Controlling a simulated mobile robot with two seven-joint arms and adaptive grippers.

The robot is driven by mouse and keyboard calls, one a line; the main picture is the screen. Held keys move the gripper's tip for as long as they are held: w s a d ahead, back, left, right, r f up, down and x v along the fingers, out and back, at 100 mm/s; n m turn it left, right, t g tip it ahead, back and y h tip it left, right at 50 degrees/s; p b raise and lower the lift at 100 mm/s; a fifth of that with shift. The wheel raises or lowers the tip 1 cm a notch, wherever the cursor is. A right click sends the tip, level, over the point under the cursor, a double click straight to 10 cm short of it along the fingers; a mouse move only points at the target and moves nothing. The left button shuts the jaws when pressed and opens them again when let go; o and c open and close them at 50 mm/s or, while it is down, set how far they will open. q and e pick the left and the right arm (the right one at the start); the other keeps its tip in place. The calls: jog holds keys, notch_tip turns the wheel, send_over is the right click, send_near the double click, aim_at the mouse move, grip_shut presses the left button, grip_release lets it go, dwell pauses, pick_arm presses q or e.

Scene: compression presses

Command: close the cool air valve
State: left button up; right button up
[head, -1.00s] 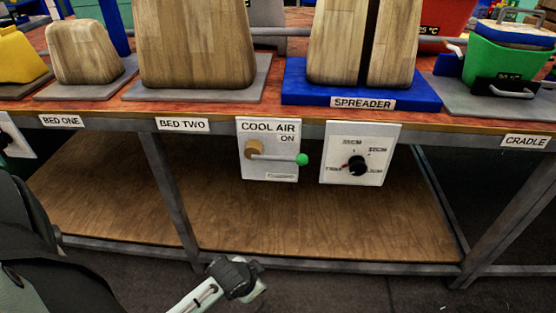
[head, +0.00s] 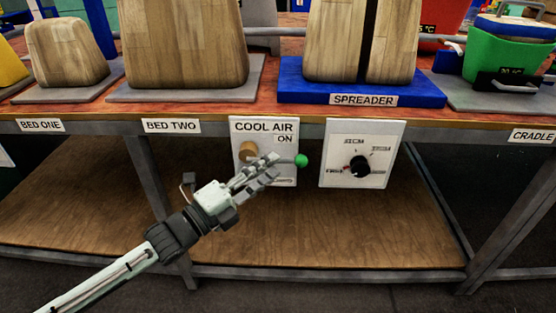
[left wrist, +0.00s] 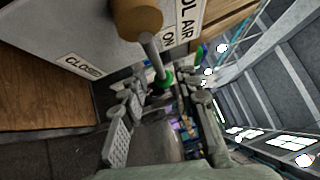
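The cool air valve (head: 249,152) is a tan round hub on a white panel (head: 240,178) under the table edge, with a thin lever ending in a green knob (head: 301,160). The lever points right, roughly level; "ON" is above it. My left gripper (head: 270,168) is in front of the panel, over part of the lever, just left of the knob in the picture. In the left wrist view its fingers (left wrist: 165,105) are apart, with the green knob (left wrist: 164,78) beyond and between them. Contact is not clear. My right gripper is not in view.
A dial panel (head: 335,178) with a black knob is just right of the valve panel. The table edge and a blue spreader base (head: 455,97) are above. A wooden lower shelf (head: 340,245) and grey table legs (head: 150,185) are below and beside.

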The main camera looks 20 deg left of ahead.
pick_arm(q)
jog(key=shift+x, duration=2.05)
grip_shut()
